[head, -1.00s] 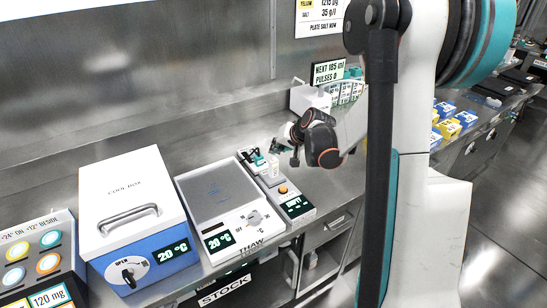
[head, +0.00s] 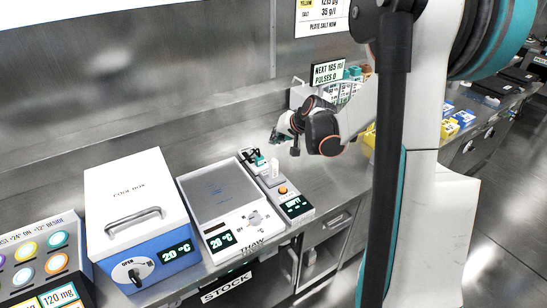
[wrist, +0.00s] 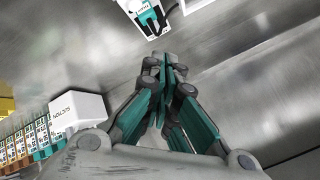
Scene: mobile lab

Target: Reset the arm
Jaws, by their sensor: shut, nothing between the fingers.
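My arm reaches in from the right in the head view. The bare steel bench (wrist: 230,80) lies below the fingers. The back end of the small device, with a teal part (wrist: 147,17), shows at the top of the wrist view, apart from the fingertips.
A cool box (head: 135,210) and a thaw plate unit (head: 219,200) stand left of the small device. A panel of coloured buttons (head: 40,260) is at far left. A white box (wrist: 78,113) and a rack of coloured labelled items (wrist: 28,142) stand near my gripper. The bench between is clear.

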